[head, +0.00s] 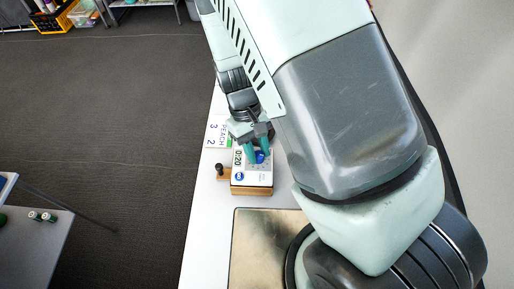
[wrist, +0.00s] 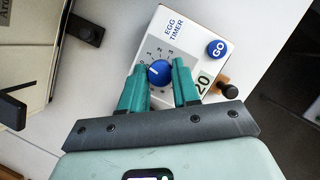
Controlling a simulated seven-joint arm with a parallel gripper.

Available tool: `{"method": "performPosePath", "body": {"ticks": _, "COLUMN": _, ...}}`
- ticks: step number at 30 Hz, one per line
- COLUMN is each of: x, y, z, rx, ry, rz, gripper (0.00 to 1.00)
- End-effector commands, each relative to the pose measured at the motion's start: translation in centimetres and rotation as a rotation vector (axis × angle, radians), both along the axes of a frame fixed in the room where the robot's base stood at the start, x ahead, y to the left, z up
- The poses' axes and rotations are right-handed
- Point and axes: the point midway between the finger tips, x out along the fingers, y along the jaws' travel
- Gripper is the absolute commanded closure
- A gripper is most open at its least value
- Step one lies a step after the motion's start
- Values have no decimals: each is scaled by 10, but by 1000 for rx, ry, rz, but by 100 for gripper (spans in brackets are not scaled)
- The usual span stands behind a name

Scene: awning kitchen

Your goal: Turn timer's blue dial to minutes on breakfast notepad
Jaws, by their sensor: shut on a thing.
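The egg timer (head: 257,175) is a white-faced box on a wooden base, standing on the white counter. Its blue dial (wrist: 157,73) has a white pointer line and small numbers printed around it; 1, 2 and 3 show, others are covered by my fingers. My gripper (wrist: 160,78) has green fingers, one on each side of the dial, shut on it. In the head view my gripper (head: 259,155) comes down over the timer from above. A card (head: 217,133) reading "PEACH" with 3 and 2 lies beyond the timer; I cannot tell whether it is the breakfast notepad.
A blue GO button (wrist: 217,49) and a "20" marking sit on the timer's face. A dark knob (wrist: 229,91) sticks out at the timer's side. A metallic board (head: 262,250) lies on the counter in front. A framed item (wrist: 32,45) is at the wrist view's left.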

Motion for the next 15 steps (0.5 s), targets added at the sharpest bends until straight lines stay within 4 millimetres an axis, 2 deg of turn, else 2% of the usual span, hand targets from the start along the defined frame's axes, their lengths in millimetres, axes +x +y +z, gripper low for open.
{"method": "performPosePath", "body": {"ticks": 15, "x": 2, "y": -3, "z": 1, "rx": 2, "ry": -1, "rz": -477, "gripper": 100}}
